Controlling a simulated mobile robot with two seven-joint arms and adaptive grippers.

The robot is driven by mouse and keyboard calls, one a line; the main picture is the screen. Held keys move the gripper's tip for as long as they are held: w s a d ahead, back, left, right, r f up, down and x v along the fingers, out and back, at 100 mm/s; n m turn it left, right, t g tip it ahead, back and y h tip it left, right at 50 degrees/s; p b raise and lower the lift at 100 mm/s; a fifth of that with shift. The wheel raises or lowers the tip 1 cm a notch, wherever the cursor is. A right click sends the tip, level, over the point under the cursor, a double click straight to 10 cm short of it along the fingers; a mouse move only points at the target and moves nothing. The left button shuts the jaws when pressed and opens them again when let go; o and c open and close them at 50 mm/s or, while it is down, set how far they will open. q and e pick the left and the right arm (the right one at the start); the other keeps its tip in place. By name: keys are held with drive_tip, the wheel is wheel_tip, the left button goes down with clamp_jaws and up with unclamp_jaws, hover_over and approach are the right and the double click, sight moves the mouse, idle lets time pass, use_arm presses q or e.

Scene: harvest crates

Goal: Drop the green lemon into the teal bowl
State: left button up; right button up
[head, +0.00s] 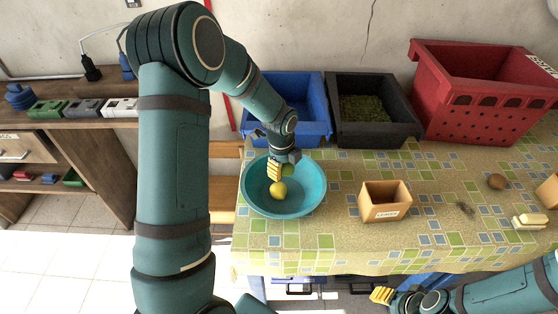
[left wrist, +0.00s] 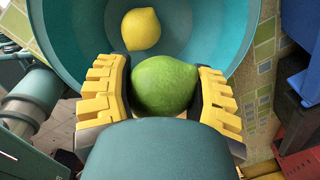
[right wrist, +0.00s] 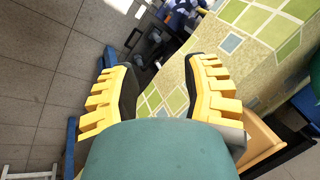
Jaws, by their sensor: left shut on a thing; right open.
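The green lemon (left wrist: 165,85) is held between the yellow fingers of my left gripper (left wrist: 163,88), seen in the left wrist view. In the head view my left gripper (head: 281,170) is over the teal bowl (head: 313,190), and the green lemon (head: 288,168) shows only in part beside the fingers. The bowl's inner wall also shows in the left wrist view (left wrist: 85,45). A yellow lemon (left wrist: 141,29) lies inside the bowl; it also shows in the head view (head: 278,190). My right gripper (right wrist: 163,85) is open and empty, off the table's front edge.
A small tan box (head: 385,213) stands right of the bowl. Blue (head: 310,135), black (head: 375,134) and red (head: 480,120) crates line the back. A brown round thing (head: 497,181) and pale yellow pieces (head: 529,222) lie at the right. The tablecloth front middle is clear.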

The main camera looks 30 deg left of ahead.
use_arm(q)
drive_tip(key=shift+w+a+r+m, duration=0.1)
drive_tip(key=shift+a+r+m, duration=0.05)
drive_tip(key=shift+a+m, duration=0.25)
drive_tip(key=shift+w+a+r+m, duration=0.15)
drive_tip(key=shift+a+m, duration=0.15)
drive_tip(key=shift+a, duration=0.3)
drive_tip(key=shift+f+b, duration=2.25)
drive_tip(key=shift+f, duration=0.7)
drive_tip(key=o, duration=1.3)
wheel_tip(320, 180, up, 12)
drive_tip(key=s, duration=0.1)
drive_tip(key=shift+s+a, duration=0.15)
drive_tip(key=shift+a, duration=0.1)
